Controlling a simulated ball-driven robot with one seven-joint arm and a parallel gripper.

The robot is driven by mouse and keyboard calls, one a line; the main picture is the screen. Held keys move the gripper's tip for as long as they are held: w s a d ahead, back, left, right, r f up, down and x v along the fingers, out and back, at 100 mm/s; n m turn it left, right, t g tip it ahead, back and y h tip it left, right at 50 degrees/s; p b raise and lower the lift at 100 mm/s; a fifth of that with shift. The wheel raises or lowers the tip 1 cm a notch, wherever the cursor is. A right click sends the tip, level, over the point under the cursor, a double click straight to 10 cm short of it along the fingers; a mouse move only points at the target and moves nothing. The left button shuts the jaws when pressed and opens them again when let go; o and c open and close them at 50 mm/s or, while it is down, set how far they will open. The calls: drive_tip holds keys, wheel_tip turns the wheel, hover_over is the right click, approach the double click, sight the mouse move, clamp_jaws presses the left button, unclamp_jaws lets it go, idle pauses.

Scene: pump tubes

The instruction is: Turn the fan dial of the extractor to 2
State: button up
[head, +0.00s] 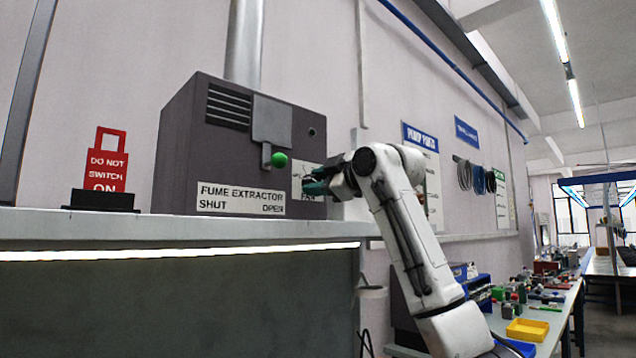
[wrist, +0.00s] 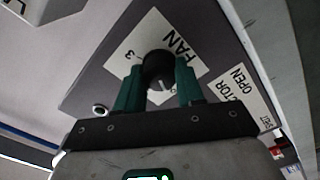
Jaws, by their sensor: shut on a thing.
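The fume extractor (head: 183,150) is a dark grey box on the ledge, with a white label reading SHUT and OPEN and a lever with a green ball (head: 280,159). Its fan dial (wrist: 158,66) is a round black knob on a white plate (wrist: 125,45) marked FAN. A 3 shows on the plate left of the knob in the wrist view; the other marks and the pointer are unclear. My gripper (wrist: 160,86) has its two green fingers on either side of the knob, shut on it. In the head view my gripper (head: 316,184) hides the knob.
A red DO NOT SWITCH ON sign (head: 107,165) stands on the ledge (head: 180,230) left of the extractor. A metal duct (head: 243,45) rises from the top. A workbench with a yellow tray (head: 527,329) and small parts lies at right.

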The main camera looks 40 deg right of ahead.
drive_tip(key=shift+c, duration=0.4)
drive_tip(key=shift+m+p, duration=0.3)
drive_tip(key=shift+p, duration=0.05)
drive_tip(key=shift+r+m+p, duration=0.1)
drive_tip(key=shift+m+p, duration=0.7)
drive_tip(key=shift+m, duration=0.2)
drive_tip(key=m+p, duration=0.3)
drive_tip(key=m, duration=0.2)
drive_tip(key=shift+p, duration=0.3)
drive_tip(key=m+p, duration=0.2)
drive_tip(key=m, duration=0.3)
drive_tip(key=shift+p, duration=0.4)
drive_tip(key=m+p, duration=0.2)
drive_tip(key=m, duration=0.3)
drive_tip(key=shift+p, duration=0.35)
